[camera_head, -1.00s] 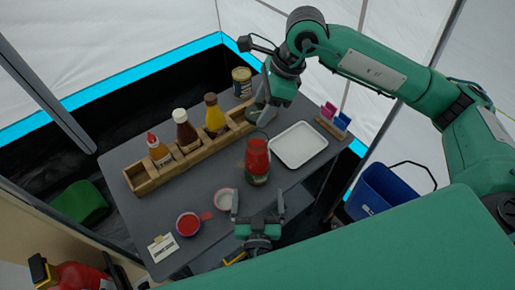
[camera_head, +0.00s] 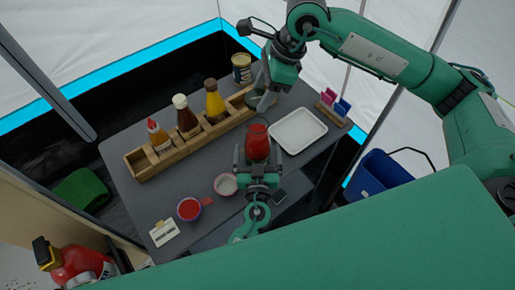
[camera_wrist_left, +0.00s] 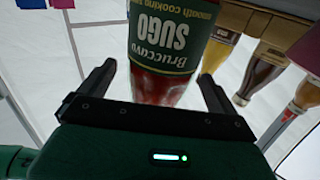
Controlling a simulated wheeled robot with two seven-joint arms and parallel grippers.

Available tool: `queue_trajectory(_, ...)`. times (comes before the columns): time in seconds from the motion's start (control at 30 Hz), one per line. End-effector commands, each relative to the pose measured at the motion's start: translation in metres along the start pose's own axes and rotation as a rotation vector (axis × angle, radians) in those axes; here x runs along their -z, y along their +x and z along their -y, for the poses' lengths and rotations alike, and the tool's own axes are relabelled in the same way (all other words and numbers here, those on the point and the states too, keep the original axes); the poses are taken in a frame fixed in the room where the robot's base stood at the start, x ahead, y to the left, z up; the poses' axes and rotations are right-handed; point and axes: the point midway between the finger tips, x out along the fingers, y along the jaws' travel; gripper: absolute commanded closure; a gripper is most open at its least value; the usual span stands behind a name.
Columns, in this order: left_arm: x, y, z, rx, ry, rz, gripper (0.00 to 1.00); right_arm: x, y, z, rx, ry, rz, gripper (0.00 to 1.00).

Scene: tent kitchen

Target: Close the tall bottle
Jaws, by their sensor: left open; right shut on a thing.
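The tall bottle is a red sauce bottle (camera_head: 257,142) with a dark label, standing upright on the grey table. In the left wrist view, its green "SUGO" label (camera_wrist_left: 167,45) shows upside down. I cannot tell whether the fingers touch the glass. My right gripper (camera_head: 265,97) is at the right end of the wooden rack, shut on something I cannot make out. Whether the bottle's mouth is covered is unclear.
The wooden rack (camera_head: 152,171) holds several sauce bottles behind and left of the tall bottle. A white tray (camera_head: 298,131) lies just right of it. A can (camera_head: 242,68) stands behind the rack.

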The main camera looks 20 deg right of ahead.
Motion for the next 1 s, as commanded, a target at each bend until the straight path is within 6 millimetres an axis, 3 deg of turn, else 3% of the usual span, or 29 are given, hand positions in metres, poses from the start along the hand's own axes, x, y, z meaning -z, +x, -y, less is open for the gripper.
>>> queue_trajectory(0.2, 0.0, 0.018, 0.0, -0.001, 0.0, 0.0, 0.05, 0.0, 0.0, 0.0, 0.0, 0.0, 0.0, 0.68)
queue_trajectory(0.53, 0.0, 0.02, 0.0, 0.0, 0.0, 0.0, 0.05, 0.0, 0.0, 0.0, 0.0, 0.0, 0.0, 0.68)
queue_trajectory(0.87, 0.0, 0.02, 0.0, 0.0, 0.0, 0.0, 0.69, 0.0, 0.0, 0.0, 0.0, 0.0, 0.0, 0.68)
queue_trajectory(1.0, 0.0, 0.02, 0.0, 0.0, 0.0, 0.0, 0.71, 0.002, 0.004, 0.0, -0.001, 0.001, 0.0, 0.68)
